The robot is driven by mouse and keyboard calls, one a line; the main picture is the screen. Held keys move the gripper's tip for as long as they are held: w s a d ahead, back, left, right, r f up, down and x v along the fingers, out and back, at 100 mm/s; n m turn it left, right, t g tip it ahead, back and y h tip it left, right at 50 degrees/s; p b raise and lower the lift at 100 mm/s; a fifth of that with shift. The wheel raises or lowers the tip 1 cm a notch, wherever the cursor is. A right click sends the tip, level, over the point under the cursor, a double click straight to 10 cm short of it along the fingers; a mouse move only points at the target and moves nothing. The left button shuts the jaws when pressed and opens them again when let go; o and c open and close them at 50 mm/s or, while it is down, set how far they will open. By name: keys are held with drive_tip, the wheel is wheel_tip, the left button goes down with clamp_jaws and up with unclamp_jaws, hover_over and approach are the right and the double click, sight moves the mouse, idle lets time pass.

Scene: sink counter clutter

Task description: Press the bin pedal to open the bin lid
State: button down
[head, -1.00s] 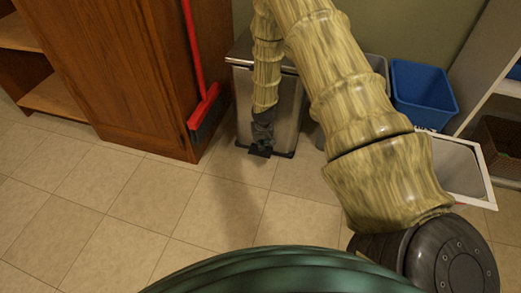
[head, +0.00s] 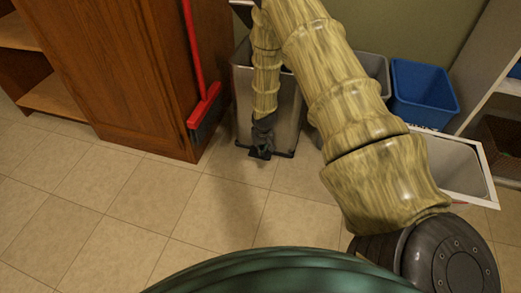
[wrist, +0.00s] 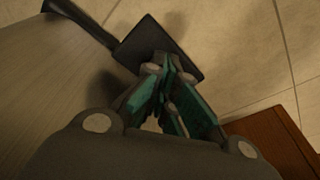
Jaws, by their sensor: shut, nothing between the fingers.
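The metal bin (head: 285,110) stands against the wall, partly hidden by my arm. Its lid (head: 243,12) is raised, with only an edge showing near the top of the head view, and the bin's top looks open and dark inside. The dark pedal (wrist: 185,45) is a flat plate at the bin's foot in the wrist view. My gripper (head: 260,146) points down at the pedal, in front of the bin. In the wrist view, my gripper (wrist: 166,68) is shut and empty, with its fingertips over the near part of the plate and apparently pressing it.
A wooden cabinet (head: 140,80) and a red-handled broom (head: 195,60) stand left of the bin. A grey bin (head: 377,68), a blue bin (head: 422,90) and a white-rimmed container (head: 462,165) are on the right. The tiled floor in front is clear.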

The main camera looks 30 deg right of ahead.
drive_tip(key=shift+f, duration=0.95)
drive_tip(key=shift+r, duration=0.1)
wheel_tip(320, 180, up, 10)
drive_tip(key=p, duration=0.8)
drive_tip(key=shift+p, duration=0.35)
idle(0.6)
